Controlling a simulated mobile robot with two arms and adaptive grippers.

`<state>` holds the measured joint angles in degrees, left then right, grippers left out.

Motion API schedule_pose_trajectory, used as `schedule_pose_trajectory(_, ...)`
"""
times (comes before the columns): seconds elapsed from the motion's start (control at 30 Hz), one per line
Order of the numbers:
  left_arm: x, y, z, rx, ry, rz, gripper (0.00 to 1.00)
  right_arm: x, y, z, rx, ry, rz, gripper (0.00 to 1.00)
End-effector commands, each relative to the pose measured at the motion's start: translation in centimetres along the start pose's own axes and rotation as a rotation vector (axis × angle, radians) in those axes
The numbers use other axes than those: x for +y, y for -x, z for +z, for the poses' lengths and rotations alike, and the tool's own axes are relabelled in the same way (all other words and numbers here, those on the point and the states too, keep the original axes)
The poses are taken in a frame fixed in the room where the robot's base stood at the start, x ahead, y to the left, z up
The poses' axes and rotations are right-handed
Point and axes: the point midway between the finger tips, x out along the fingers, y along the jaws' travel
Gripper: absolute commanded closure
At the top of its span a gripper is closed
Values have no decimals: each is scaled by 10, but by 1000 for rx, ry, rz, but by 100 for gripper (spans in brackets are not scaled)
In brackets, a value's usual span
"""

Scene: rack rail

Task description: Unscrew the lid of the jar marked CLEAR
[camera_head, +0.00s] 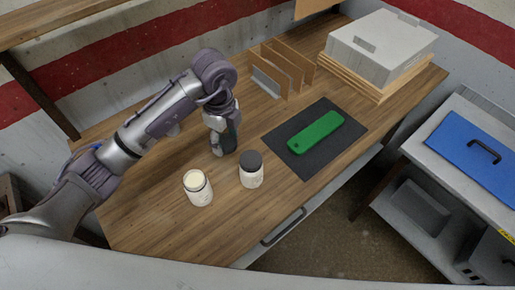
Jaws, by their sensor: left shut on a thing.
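Two small white jars stand upright on the wooden worktop. One jar (199,193) has a cream-coloured top; I cannot tell whether it is open or has a pale lid. The other jar (252,178), to its right, has a dark lid (251,160) on it. Their labels are too small to read, so I cannot tell which is marked CLEAR. My left gripper (222,149) points down behind the two jars, apart from both. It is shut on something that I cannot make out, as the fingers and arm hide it. My right gripper does not show.
A green bar (316,132) lies on a dark mat (345,119) to the right. Wooden dividers (287,66) and a grey box (382,45) on boards stand at the back. A blue panel (475,148) lies on a separate cabinet at right. The worktop's front left is clear.

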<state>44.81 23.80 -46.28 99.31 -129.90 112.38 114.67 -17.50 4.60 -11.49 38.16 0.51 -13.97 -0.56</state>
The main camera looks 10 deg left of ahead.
Motion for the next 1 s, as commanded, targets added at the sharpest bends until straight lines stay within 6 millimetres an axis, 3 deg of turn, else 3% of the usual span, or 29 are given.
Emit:
schedule_pose_trajectory(0.17,4,-11,3,-2,12,4,84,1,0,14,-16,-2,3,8)
schedule_pose_trajectory(0.4,5,-53,3,-2,10,4,84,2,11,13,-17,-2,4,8)
schedule_pose_trajectory(0.73,4,-93,3,-1,11,3,84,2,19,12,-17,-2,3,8)
schedule_pose_trajectory(1.0,3,-102,4,-4,9,-1,84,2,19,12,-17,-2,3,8)
